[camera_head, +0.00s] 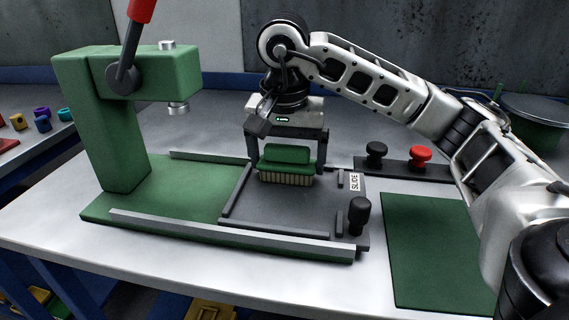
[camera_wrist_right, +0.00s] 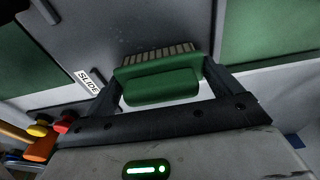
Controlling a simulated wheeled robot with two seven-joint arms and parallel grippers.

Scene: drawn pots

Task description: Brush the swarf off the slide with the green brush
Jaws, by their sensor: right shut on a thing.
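The green brush (camera_head: 285,158) has a green handle block and pale bristles pointing down. My right gripper (camera_head: 286,166) is shut on its handle, one finger at each end. The brush also shows between the fingers in the right wrist view (camera_wrist_right: 160,87). It is over the dark grey slide (camera_head: 290,209), which has a white SLIDE label (camera_head: 355,183) and a black knob (camera_head: 359,215). The bristles are at or just above the slide's surface; I cannot tell if they touch. I cannot make out swarf clearly. My left gripper is not in view.
A green press (camera_head: 125,120) with a red-handled lever stands at the left on its green base. Rails (camera_head: 230,225) flank the slide. A green mat (camera_head: 437,250) lies bare at the right.

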